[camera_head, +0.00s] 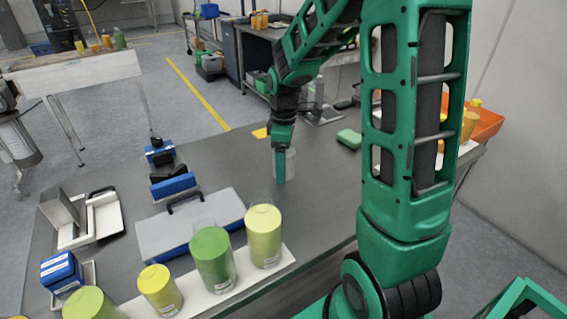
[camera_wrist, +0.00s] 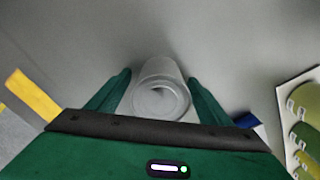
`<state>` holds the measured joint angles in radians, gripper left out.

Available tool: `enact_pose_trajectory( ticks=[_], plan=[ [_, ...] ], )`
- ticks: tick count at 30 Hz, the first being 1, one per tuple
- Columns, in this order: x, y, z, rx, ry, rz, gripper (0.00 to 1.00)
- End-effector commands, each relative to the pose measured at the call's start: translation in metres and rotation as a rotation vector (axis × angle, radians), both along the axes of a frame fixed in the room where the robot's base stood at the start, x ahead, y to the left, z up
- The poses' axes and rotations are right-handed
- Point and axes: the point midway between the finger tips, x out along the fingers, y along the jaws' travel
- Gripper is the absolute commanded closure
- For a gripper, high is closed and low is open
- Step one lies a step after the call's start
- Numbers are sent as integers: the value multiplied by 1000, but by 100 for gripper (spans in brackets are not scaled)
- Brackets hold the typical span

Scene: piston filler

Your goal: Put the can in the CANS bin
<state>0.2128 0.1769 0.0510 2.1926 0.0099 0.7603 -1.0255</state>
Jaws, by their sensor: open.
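A pale grey, open-topped cylinder (camera_head: 291,163), apparently the can, stands upright on the dark table. My gripper (camera_head: 281,172) points down at it, with a green finger in front of it in the head view. In the wrist view the cylinder (camera_wrist: 161,92) sits between the two open green fingers of my gripper (camera_wrist: 159,82). A narrow gap shows on each side, and contact cannot be made out. An orange bin (camera_head: 486,124) stands at the right, partly behind my arm. No CANS label is readable in either view.
Several green and yellow containers (camera_head: 213,259) stand on a white strip along the table's near edge. A grey-and-blue case (camera_head: 190,227) lies left of my gripper. Bare table surrounds the cylinder.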

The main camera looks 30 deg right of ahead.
Motion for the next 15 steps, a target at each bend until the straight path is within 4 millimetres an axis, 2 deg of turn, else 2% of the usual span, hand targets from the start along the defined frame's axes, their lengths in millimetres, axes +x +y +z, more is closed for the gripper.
enact_pose_trajectory(
  ticks=[5, 11, 15],
  plan=[
    [0, 0, 0, 0, 0, 0, 27],
    [0, 0, 0, 0, 0, 0, 71],
    [0, 0, 0, 0, -1, -1, 75]
  ],
)
